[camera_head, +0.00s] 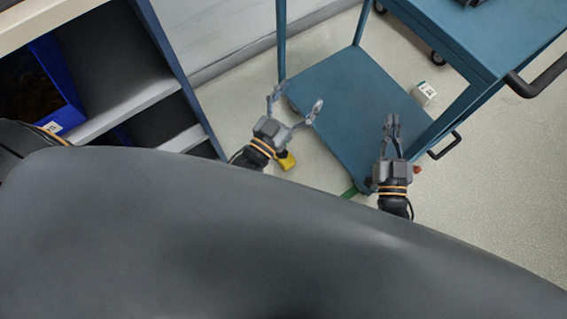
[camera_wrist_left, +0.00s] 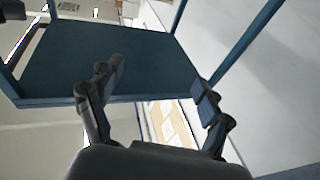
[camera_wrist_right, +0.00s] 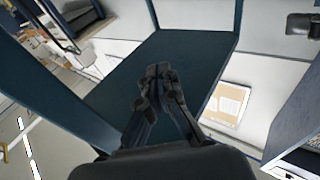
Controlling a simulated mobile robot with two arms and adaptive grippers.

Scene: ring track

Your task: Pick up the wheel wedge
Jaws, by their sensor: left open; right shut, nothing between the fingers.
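A small yellow object (camera_head: 287,161), possibly the wheel wedge, shows on the floor side of my left wrist in the head view. It is partly hidden by that gripper, so its shape is unclear. My left gripper (camera_head: 297,101) is open and empty, with its fingers spread near the lower shelf of a blue cart. In the left wrist view its fingers (camera_wrist_left: 157,80) stand apart with the shelf beyond. My right gripper (camera_head: 391,121) is shut and empty above the same cart. In the right wrist view its fingertips (camera_wrist_right: 158,72) are together.
The blue cart's lower shelf (camera_head: 345,90) lies in front of both grippers, with posts and a black handle (camera_head: 535,85) at right. A shelf unit with a blue bin (camera_head: 62,85) stands left. Floor at right is clear.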

